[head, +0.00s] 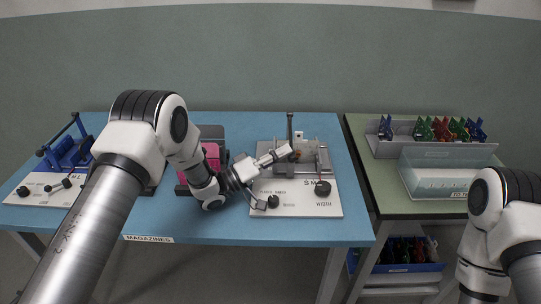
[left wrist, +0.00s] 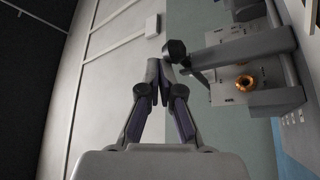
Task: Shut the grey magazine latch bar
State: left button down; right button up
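The grey magazine (head: 318,160) stands on a white base plate labelled S, at the right of the blue table. Its latch bar (head: 290,128) stands upright, raised, with a dark end at the top. In the left wrist view the grey bar (left wrist: 240,50) runs in from the right and ends in a black knob (left wrist: 176,50). My left gripper (head: 287,152) is in front of the magazine by the bar. Its fingertips (left wrist: 160,70) are together with nothing seen between them, close to the knob; whether they touch it I cannot tell. My right gripper is out of view.
A pink-and-dark magazine (head: 212,152) stands partly behind my left arm, and a blue one (head: 68,152) at the far left. Black knobs (head: 322,188) sit on the grey magazine's plate. A green table (head: 390,202) on the right holds a card rack and clear bin.

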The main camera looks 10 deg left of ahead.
pick_arm(q)
jog(key=a+r+v, duration=0.1)
jog(key=r+v, duration=0.2)
jog(key=v, duration=1.3)
jog(key=shift+s, duration=0.4)
jog(key=shift+r, duration=0.15)
